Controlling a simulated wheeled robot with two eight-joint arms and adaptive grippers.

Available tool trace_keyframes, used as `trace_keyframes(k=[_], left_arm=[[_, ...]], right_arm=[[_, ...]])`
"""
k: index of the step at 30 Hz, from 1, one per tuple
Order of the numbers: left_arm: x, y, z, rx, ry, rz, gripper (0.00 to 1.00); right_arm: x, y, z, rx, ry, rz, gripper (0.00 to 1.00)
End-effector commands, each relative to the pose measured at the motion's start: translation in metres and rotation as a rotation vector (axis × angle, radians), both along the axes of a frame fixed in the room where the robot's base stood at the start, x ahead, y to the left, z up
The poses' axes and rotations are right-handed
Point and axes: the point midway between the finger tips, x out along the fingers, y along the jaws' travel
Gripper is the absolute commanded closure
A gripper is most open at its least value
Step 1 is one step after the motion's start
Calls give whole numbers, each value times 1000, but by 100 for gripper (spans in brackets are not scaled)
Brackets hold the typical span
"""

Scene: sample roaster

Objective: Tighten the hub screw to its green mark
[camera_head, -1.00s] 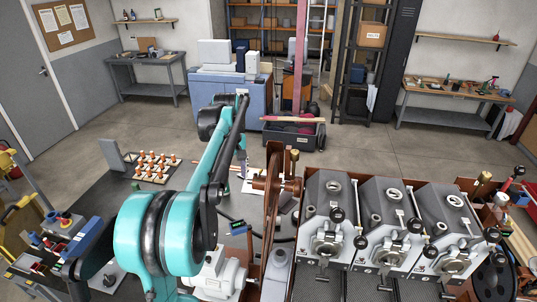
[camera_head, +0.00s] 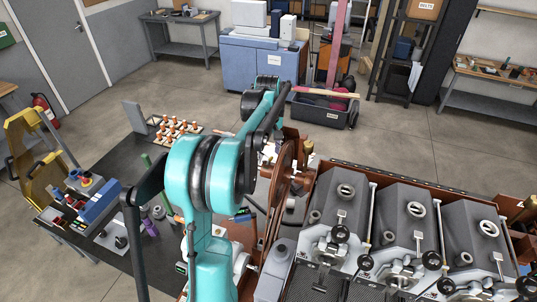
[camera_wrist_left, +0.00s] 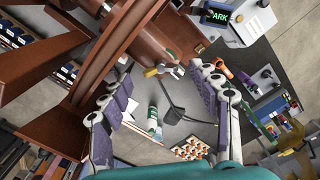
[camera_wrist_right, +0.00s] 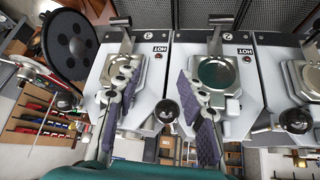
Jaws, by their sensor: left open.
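In the left wrist view my left gripper (camera_wrist_left: 163,103) is open, its two purple-padded fingers spread apart with nothing between the pads. Beyond the fingertips is a brown drum-like housing (camera_wrist_left: 150,35) with a small green mark (camera_wrist_left: 171,54). A small yellow and silver piece (camera_wrist_left: 158,71) sits by its end; I cannot tell if it is the hub screw. In the head view the large brown wheel (camera_head: 281,190) stands right of my teal left arm, which hides much of the hub area. In the right wrist view my right gripper (camera_wrist_right: 158,118) is open and empty before the machine fronts.
Grey roaster units (camera_head: 404,215) fill the right; plates marked HOT (camera_wrist_right: 160,49) lie close to my right fingers. A board of orange-topped pieces (camera_head: 176,129) and a blue bin (camera_head: 98,203) are on the dark table (camera_head: 130,160).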

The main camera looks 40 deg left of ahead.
Motion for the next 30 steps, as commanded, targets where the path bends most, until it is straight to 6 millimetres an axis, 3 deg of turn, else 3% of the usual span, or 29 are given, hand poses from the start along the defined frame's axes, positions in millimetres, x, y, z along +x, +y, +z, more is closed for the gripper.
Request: trace_keyframes(k=[4,12,14,18,30], left_arm=[[0,0,-12,0,0,0,38],[0,0,-15,0,0,0,38],[0,0,-15,0,0,0,48],[0,0,-15,0,0,0,85],[0,0,-15,0,0,-42,88]], right_arm=[[0,0,2,0,0,0,60],[0,0,2,0,0,0,60],[0,0,2,0,0,0,60],[0,0,2,0,0,0,60],[0,0,-1,0,0,0,60]])
